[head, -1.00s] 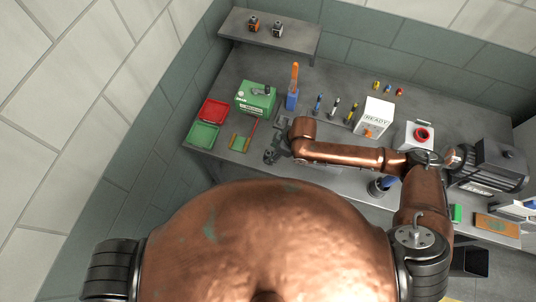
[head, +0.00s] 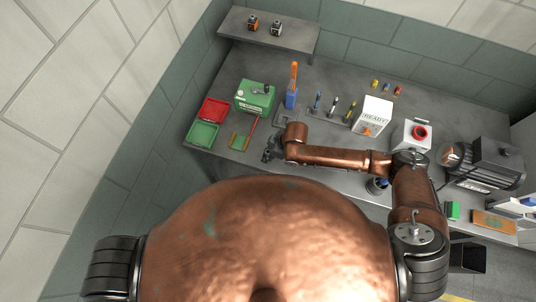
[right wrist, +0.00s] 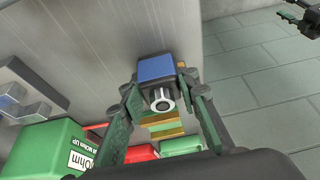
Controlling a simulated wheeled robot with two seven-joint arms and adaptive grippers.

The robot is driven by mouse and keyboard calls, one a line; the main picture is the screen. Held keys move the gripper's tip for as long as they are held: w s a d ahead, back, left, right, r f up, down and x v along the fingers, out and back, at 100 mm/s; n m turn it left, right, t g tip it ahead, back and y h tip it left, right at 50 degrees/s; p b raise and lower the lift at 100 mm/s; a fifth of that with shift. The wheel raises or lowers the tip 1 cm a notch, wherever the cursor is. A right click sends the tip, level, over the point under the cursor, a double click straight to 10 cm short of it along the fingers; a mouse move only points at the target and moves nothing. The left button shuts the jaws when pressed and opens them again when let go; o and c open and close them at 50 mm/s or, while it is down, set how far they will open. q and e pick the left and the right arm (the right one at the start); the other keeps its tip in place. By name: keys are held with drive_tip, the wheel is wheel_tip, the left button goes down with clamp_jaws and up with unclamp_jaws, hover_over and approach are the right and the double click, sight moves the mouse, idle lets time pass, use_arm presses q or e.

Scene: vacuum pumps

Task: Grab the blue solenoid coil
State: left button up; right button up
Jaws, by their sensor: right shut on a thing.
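The blue solenoid coil (right wrist: 156,70) is a blue block with a pale metal ring on its near face, seen in the right wrist view. It sits between the two fingers of my right gripper (right wrist: 160,98), which is shut on it. In the head view my right gripper (head: 269,150) is small and dark, over the bench's front edge, and the coil cannot be made out there. A dark claw-like part at the top right of the right wrist view looks like my left gripper (right wrist: 303,17); it is cut off and its jaw state is unclear.
A green box (head: 255,96), a red tray (head: 213,110) and a green tray (head: 202,133) stand left of the right gripper. A small board (head: 240,142) lies close by. Screwdrivers, a white READY box (head: 372,115) and a pump motor (head: 495,163) are farther right.

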drive_tip(key=c, duration=0.6)
drive_tip(key=shift+c, duration=0.2)
drive_tip(key=shift+r, duration=0.2)
